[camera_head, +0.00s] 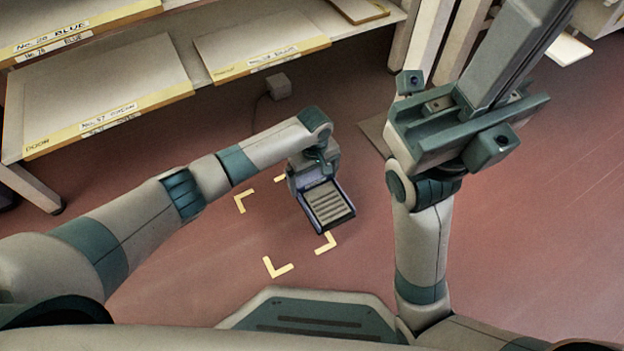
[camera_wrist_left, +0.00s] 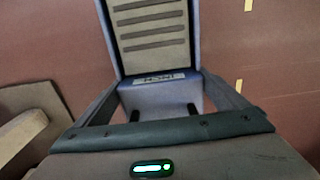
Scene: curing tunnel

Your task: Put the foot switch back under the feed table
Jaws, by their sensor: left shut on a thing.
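The foot switch (camera_head: 329,207) has a blue-grey housing and a ribbed grey pedal. It appears near the right side of the yellow corner marks (camera_head: 277,268) on the floor; whether it touches the floor I cannot tell. My left gripper (camera_head: 316,172) is shut on its rear end. In the left wrist view the foot switch (camera_wrist_left: 160,97) sits between the two fingers, pedal pointing away. My right gripper (camera_head: 465,120) is raised at the upper right, away from the switch; its finger gap is not clear. Which table is the feed table is not labelled.
A long table or rack (camera_head: 205,28) with labelled yellow-edged boards (camera_head: 110,95) spans the upper left, open floor beneath it. A small grey box (camera_head: 277,86) with a thin cable lies on the floor near its edge. Red floor is clear at lower right.

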